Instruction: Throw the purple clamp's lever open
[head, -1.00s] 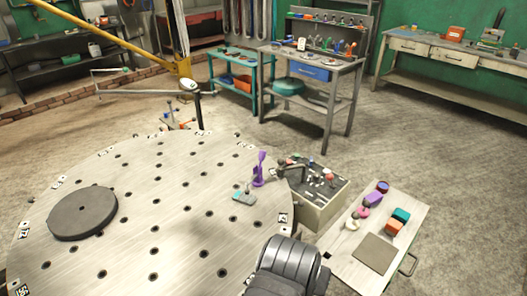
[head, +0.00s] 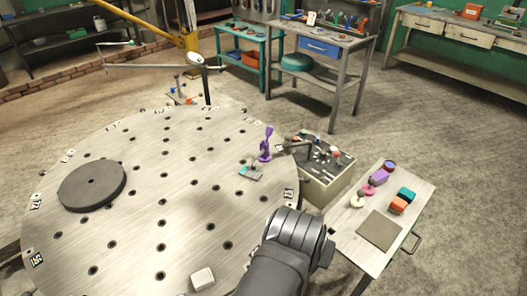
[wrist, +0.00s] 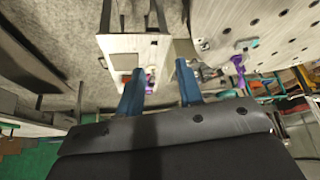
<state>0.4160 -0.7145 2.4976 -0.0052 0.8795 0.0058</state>
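The purple clamp (head: 266,144) stands on the round, hole-studded metal table, close to its right edge. A purple part of it sticks up, but the lever's exact position is too small to tell. A small grey and teal piece (head: 250,171) lies just in front of it. The wrist view shows the clamp (wrist: 239,66) to the right of my gripper and apart from it. My gripper (wrist: 157,88) shows as two blue fingers spread apart, with nothing held between them. I cannot make out its fingers in the head view.
A bin of tools (head: 322,165) stands right beside the clamp's side of the table. A side table (head: 345,240) carries coloured objects. A dark disc (head: 92,185) lies at the left of the round table, and a white block (head: 203,277) at its front. Much of the tabletop between is clear.

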